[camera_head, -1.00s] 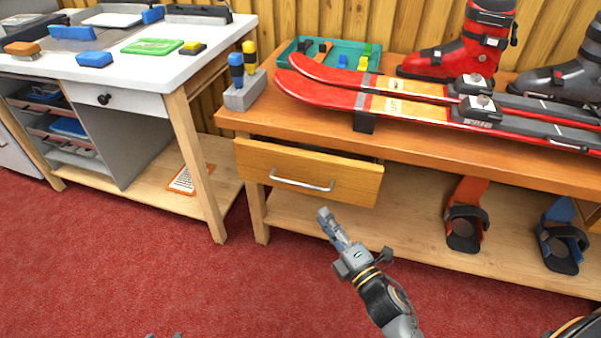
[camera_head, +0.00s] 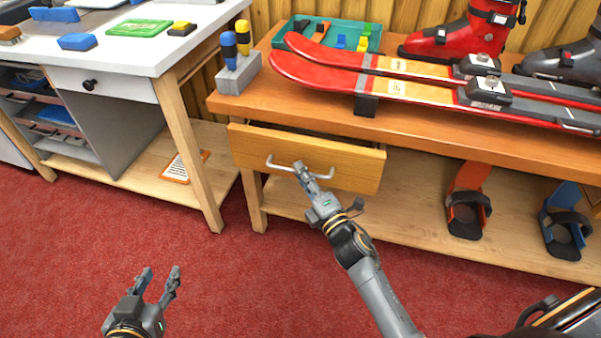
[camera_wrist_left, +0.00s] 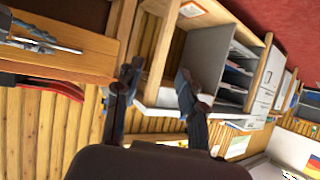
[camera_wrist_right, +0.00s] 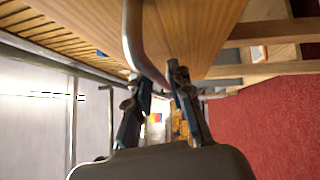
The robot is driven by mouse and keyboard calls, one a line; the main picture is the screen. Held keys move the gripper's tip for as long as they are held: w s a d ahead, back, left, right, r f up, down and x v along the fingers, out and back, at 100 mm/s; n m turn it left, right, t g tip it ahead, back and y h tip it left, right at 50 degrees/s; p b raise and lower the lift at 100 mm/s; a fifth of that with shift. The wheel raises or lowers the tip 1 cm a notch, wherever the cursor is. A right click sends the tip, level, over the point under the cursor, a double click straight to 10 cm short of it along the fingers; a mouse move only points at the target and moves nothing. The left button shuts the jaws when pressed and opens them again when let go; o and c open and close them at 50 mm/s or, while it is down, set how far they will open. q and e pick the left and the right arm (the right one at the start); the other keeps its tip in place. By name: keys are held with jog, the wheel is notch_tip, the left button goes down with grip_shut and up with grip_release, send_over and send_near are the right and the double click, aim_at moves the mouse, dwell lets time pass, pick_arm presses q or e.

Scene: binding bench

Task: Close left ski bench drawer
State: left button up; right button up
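The left ski bench drawer (camera_head: 345,168) has a light wood front and stands partly open; a dark gap shows behind its top edge. Its silver bar handle (camera_head: 280,164) also shows in the right wrist view (camera_wrist_right: 133,35). My right gripper (camera_head: 300,166) is at the middle of the handle. In the right wrist view, its fingers (camera_wrist_right: 162,78) are apart, with the bar reaching in between them; firm contact cannot be told. My left gripper (camera_head: 161,270) is open and empty over the red carpet, left of and in front of the drawer.
The ski bench top (camera_head: 238,105) holds red skis (camera_head: 325,82), ski boots (camera_head: 455,42), a green tray (camera_head: 368,38) and a grey tool block (camera_head: 238,78). Bindings (camera_head: 467,205) rest on the lower shelf. A white-topped bench (camera_head: 120,57) stands left. Red carpet (camera_head: 240,285) in front is open.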

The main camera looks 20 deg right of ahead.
pick_arm(q)
jog(key=shift+w+d+r, duration=0.1)
jog(key=shift+w+r, duration=0.05)
jog(key=shift+r, duration=0.1)
pick_arm(e)
jog(key=shift+w+a+r, duration=0.1)
jog(key=shift+w, duration=0.4)
grip_shut()
jog(key=w+d, duration=0.1)
jog(key=w, duration=0.1)
jog(key=w+d+b, duration=0.1)
jog(key=w+d, duration=0.2)
jog(key=w, duration=0.1)
jog(key=shift+w+d, duration=0.25)
jog(key=shift+w, duration=0.05)
jog(key=shift+w+d+b, duration=0.2)
jog(key=shift+w+b, duration=0.05)
jog(key=shift+b, duration=0.05)
jog(key=shift+d, duration=0.1)
pick_arm(q)
notch_tip(320, 180, up, 6)
jog(key=w+d+t+h, duration=0.1)
jog(key=w+t, duration=0.1)
jog(key=t, duration=0.2)
jog(key=shift+w+d, duration=0.2)
jog(key=shift+d, duration=0.05)
